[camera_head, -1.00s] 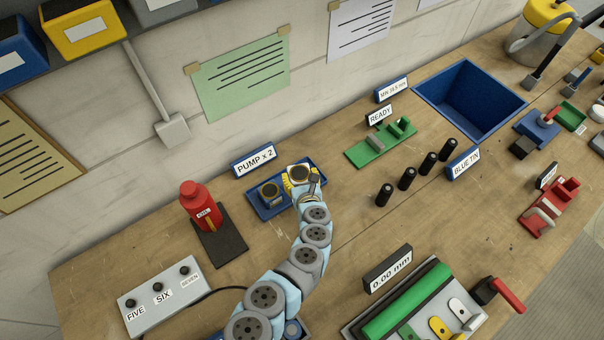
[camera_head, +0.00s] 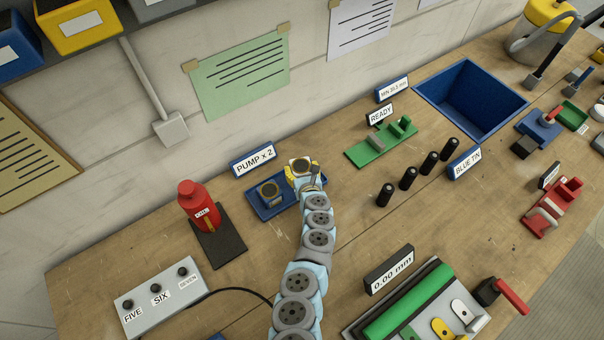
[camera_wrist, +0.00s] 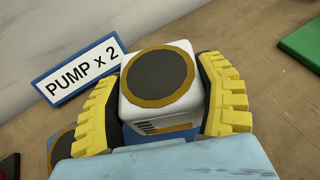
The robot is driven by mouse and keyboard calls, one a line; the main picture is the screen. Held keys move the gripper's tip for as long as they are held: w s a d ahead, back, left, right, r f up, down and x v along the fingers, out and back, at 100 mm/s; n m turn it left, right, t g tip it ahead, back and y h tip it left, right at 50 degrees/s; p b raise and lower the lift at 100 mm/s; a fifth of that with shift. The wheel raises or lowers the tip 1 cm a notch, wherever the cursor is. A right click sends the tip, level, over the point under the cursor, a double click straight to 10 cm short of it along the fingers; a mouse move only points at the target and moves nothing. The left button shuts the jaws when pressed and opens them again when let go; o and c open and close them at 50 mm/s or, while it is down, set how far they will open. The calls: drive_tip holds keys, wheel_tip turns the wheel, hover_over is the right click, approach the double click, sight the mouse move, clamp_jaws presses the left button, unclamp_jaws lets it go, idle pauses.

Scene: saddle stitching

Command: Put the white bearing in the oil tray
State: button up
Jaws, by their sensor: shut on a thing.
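My gripper (camera_head: 302,172) is shut on a white, block-shaped bearing (camera_wrist: 158,112) with a dark round face and a bronze ring. The yellow ridged fingers press on its left and right sides in the wrist view. In the head view the held bearing (camera_head: 300,162) is at the right end of a blue tray (camera_head: 264,215); whether it is clear of the tray floor I cannot tell. A red oil bottle (camera_head: 200,207) stands on a flat black tray (camera_head: 228,250) to the left.
A similar bearing (camera_head: 269,189) stands in the blue tray, left of my gripper. Behind is the PUMP x 2 sign (camera_head: 253,160). Several black pegs (camera_head: 408,178) and a green fixture (camera_head: 370,152) stand to the right. Bare bench lies between the two trays.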

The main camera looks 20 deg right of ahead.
sight(302, 173)
drive_tip(key=shift+w+d+f, duration=0.2)
drive_tip(key=shift+d+f, duration=0.05)
drive_tip(key=shift+f, duration=0.05)
drive_tip(key=shift+w+f, duration=0.1)
drive_tip(key=shift+f+b, duration=0.4)
drive_tip(key=shift+b, duration=0.1)
drive_tip(key=shift+f+b, duration=0.95)
drive_tip(key=shift+f, duration=0.35)
drive_tip(key=shift+f, duration=0.1)
drive_tip(key=shift+f, duration=0.15)
drive_tip(key=o, duration=1.2)
drive_tip(key=shift+o, duration=0.2)
